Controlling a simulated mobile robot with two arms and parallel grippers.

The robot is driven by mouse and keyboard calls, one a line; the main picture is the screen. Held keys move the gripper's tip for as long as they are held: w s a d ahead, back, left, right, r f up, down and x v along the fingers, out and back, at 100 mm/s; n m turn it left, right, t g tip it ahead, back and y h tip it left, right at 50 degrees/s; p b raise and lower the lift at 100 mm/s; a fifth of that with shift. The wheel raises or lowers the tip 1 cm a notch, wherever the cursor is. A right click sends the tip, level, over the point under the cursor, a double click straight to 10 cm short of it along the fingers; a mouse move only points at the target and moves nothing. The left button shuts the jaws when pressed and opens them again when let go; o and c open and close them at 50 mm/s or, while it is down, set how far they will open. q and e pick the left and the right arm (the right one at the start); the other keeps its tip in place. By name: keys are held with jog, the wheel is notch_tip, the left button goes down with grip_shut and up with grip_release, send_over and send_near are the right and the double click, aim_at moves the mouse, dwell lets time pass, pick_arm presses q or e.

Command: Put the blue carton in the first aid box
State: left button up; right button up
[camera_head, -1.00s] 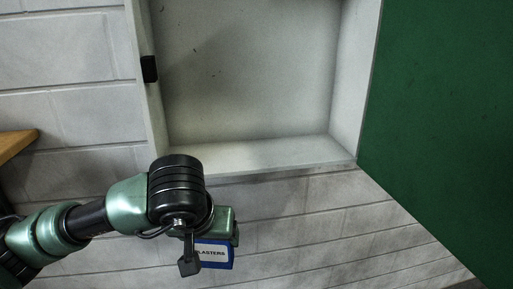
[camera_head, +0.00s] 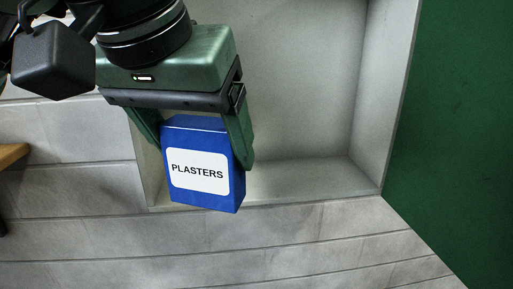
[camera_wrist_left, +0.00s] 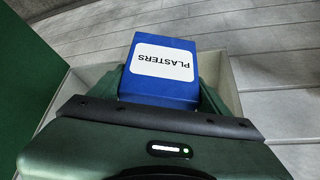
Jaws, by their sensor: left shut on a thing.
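The blue carton (camera_head: 203,196), with a white label reading PLASTERS, is held between the fingers of my left gripper (camera_head: 196,138). In the head view it hangs below the gripper, slightly tilted, in front of the lower left part of the first aid box (camera_head: 370,176). The box is a pale, open, empty-looking cabinet on the wall; its left side is partly hidden by my gripper. The wrist view also shows the carton (camera_wrist_left: 158,90) between the fingers (camera_wrist_left: 160,85), with the box's pale edge (camera_wrist_left: 232,88) beyond. I cannot tell whether the carton is inside the rim. My right gripper is not in view.
The green door (camera_head: 455,110) stands open at the right of the box. A pale block wall (camera_head: 290,250) lies below and left. A wooden edge (camera_head: 12,155) shows at the far left. The box's interior on the right is clear.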

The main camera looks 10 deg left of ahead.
pick_arm(q)
jog(key=w+a+p, duration=0.3)
jog(key=w+a, duration=0.1)
jog(key=w, duration=0.9)
notch_tip(320, 180, down, 7)
jog(key=shift+w+d+r, duration=0.1)
jog(key=shift+w+r, duration=0.05)
jog(key=shift+r, duration=0.05)
jog(key=shift+w+f, duration=0.15)
jog(key=shift+w, duration=0.05)
jog(key=shift+f, duration=0.25)
jog(key=o, duration=1.1)
jog(key=shift+r, duration=0.1)
